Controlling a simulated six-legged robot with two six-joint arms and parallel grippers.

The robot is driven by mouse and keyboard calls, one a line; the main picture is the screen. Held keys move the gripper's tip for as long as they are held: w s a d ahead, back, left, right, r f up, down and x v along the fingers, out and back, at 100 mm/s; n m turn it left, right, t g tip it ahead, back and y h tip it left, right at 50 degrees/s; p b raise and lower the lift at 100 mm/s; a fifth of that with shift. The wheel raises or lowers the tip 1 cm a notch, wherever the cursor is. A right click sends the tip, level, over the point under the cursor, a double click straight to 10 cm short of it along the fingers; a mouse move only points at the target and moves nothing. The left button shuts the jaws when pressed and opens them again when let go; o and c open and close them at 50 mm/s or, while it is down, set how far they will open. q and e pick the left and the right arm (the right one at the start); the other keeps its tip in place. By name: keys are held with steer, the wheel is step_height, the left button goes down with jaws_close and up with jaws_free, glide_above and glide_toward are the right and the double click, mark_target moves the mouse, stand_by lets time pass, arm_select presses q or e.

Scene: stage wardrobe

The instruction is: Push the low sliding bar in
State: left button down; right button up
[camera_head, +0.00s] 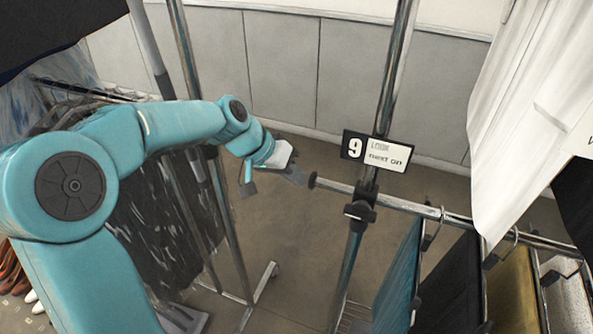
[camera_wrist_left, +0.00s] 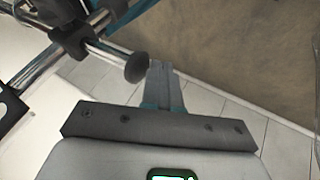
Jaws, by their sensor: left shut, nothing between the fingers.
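The low sliding bar (camera_head: 405,206) is a chrome rail that runs from a black clamp on an upright post out to a round black end cap (camera_head: 313,180). It also shows in the left wrist view (camera_wrist_left: 108,56), with its black cap (camera_wrist_left: 136,67) right beside my fingers. My left gripper (camera_head: 300,177) is shut and empty, its fingertips just left of the cap in the head view. The fingers show in the left wrist view (camera_wrist_left: 161,68) too. I cannot tell whether they touch the cap. My right gripper is not in view.
A "9" sign (camera_head: 378,151) hangs on the post above the clamp (camera_head: 360,212). Several dark, blue and gold garments hang from the bar at the right, and a white cloth (camera_head: 525,110) hangs above. A rack with dark patterned clothes (camera_head: 160,230) stands left, under my arm. The floor between is clear.

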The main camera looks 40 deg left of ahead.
mark_target(321, 183)
arm_select(q)
steer(key=shift+w+d+f, duration=0.1)
steer(key=shift+w+d, duration=0.1)
steer(key=d, duration=0.2)
steer(key=w+d+b, duration=0.1)
steer(key=d, duration=0.2)
steer(key=shift+d, duration=0.15)
stand_by(0.3)
